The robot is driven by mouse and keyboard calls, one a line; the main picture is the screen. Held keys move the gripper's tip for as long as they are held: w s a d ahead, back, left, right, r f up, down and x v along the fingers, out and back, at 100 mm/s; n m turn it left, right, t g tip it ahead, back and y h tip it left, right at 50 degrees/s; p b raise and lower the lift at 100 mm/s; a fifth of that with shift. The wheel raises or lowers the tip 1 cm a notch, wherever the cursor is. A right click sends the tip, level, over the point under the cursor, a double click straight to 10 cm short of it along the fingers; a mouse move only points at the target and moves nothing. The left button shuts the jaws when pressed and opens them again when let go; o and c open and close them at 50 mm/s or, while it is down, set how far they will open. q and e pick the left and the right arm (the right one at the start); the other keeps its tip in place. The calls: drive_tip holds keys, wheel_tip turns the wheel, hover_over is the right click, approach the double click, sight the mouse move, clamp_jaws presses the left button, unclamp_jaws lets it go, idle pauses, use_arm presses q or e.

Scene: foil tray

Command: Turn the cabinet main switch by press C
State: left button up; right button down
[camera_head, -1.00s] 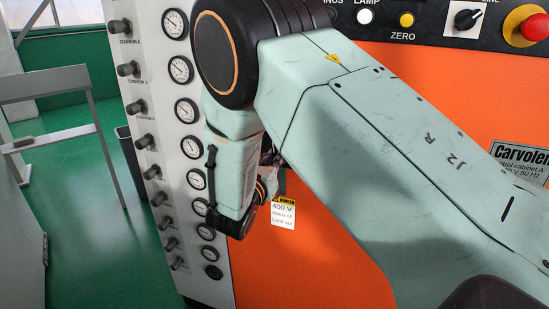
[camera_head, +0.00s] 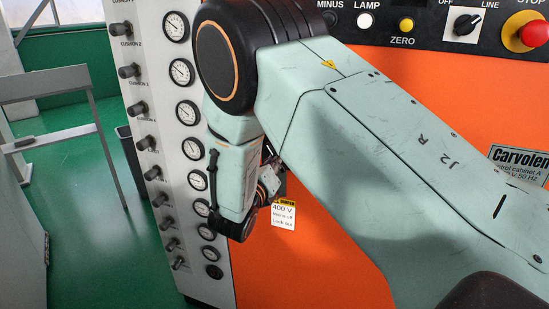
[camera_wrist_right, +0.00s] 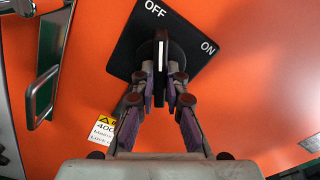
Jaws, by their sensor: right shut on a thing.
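In the right wrist view, the cabinet main switch is a black square plate (camera_wrist_right: 124,47) marked OFF and ON on the orange cabinet. Its black handle (camera_wrist_right: 160,50) has a white line that points up in the picture, closer to OFF than to ON. My right gripper (camera_wrist_right: 161,88) is shut on this handle, one finger on each side. In the head view, my right arm hides the switch and most of the gripper. My left gripper is in neither view.
A 400 V danger label (camera_head: 283,213) hangs on the orange cabinet (camera_head: 320,270). A white panel (camera_head: 172,125) of gauges and knobs stands to its left. A control strip above carries a small black OFF/LINE knob (camera_head: 465,22) and a red STOP button (camera_head: 534,33). Green floor lies left.

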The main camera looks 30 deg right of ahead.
drive_tip(key=shift+d+r+n+p, duration=0.1)
drive_tip(key=shift+n+p, duration=0.2)
drive_tip(key=shift+n, duration=0.8)
drive_tip(key=c, duration=1.4)
unclamp_jaws()
drive_tip(key=shift+d, duration=0.15)
drive_tip(key=shift+a, duration=0.2)
